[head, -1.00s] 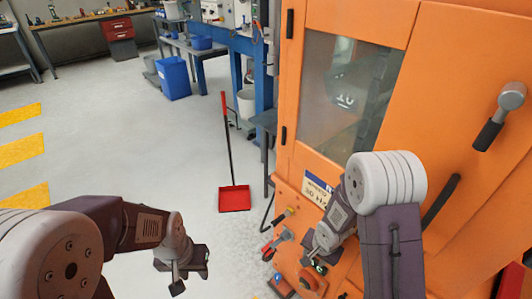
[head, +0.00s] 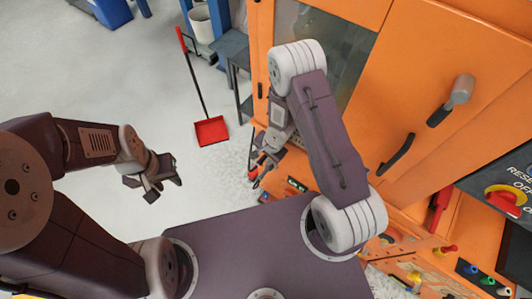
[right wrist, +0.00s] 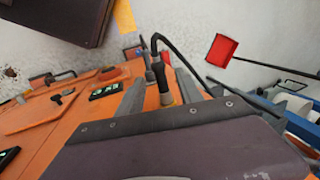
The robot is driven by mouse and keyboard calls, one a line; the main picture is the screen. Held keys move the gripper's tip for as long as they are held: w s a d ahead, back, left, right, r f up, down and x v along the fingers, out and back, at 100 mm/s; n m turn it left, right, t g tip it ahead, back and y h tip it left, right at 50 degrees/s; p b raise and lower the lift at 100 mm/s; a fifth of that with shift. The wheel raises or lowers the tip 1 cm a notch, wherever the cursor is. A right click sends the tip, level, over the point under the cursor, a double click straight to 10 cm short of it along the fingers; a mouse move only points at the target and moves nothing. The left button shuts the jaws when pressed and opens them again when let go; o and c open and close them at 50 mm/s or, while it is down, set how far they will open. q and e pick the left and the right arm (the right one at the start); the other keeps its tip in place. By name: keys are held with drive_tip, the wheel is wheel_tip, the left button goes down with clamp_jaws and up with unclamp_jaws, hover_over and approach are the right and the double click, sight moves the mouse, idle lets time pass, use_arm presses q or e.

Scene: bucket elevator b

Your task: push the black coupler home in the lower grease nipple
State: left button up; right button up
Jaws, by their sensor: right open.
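In the right wrist view, the black coupler (right wrist: 159,72) is at the end of a curved black hose (right wrist: 154,42). A yellowish-brass part (right wrist: 167,99) shows at its lower end; I cannot tell whether the coupler is fully seated on a nipple. My right gripper (right wrist: 159,92) is open, with one finger on each side of the coupler and gaps visible. In the head view my right gripper (head: 259,168) is low by the orange machine's left edge; the coupler is too small to make out there. My left gripper (head: 163,184) is open and empty over the floor.
The orange machine (head: 425,85) fills the right, with a handle (head: 397,155) and a red rotary switch (head: 505,200). A small green-lit display (right wrist: 105,91) is beside my right fingers.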

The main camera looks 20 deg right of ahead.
sight(260, 162)
drive_tip(key=shift+x, duration=1.6)
clamp_jaws()
drive_tip(key=shift+s+a, duration=0.45)
drive_tip(key=shift+a, duration=0.05)
drive_tip(key=shift+s+a+b, duration=0.2)
drive_tip(key=shift+s+a, duration=0.4)
drive_tip(key=shift+a, duration=0.2)
drive_tip(key=shift+s+a+b, duration=0.2)
drive_tip(key=shift+s+a, duration=0.4)
drive_tip(key=shift+a, duration=0.15)
